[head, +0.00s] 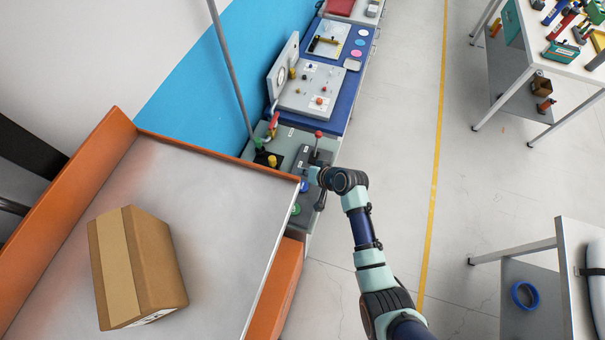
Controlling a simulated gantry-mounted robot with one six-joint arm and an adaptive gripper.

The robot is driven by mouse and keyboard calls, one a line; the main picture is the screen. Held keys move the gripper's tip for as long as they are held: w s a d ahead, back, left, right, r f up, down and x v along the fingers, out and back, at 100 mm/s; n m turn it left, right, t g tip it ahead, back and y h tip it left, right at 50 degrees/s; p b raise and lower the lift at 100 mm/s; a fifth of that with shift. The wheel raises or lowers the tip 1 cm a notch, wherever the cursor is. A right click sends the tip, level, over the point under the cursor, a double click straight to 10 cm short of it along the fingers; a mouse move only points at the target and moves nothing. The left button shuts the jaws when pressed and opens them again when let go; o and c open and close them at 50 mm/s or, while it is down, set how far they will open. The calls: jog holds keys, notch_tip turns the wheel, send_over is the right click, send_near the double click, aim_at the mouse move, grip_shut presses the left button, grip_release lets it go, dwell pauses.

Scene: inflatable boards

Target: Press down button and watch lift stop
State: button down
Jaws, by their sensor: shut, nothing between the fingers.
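The lift is an orange-edged platform (215,157) with a grey top, and a taped cardboard box (160,262) rests on it. Beside its right corner is a grey control panel (312,218). A green button (296,209) and a blue button (304,187) show on the panel, partly hidden by the platform edge. I cannot tell which is the down button. My gripper (311,177) is shut over the panel, close to the blue button. Whether it touches a button is not clear.
A red-knobbed lever (318,135) stands just behind my gripper. Further back is a blue bench (338,107) with instrument panels. A tool table (567,57) stands at the upper right, and another table (570,240) at the lower right. The floor around the yellow line is clear.

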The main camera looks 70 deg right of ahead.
aim_at(304, 187)
notch_tip(304, 187, down, 8)
jog(key=b, duration=0.7)
jog(key=shift+f, duration=0.15)
dwell(0.9)
jog(key=shift+f, duration=0.35)
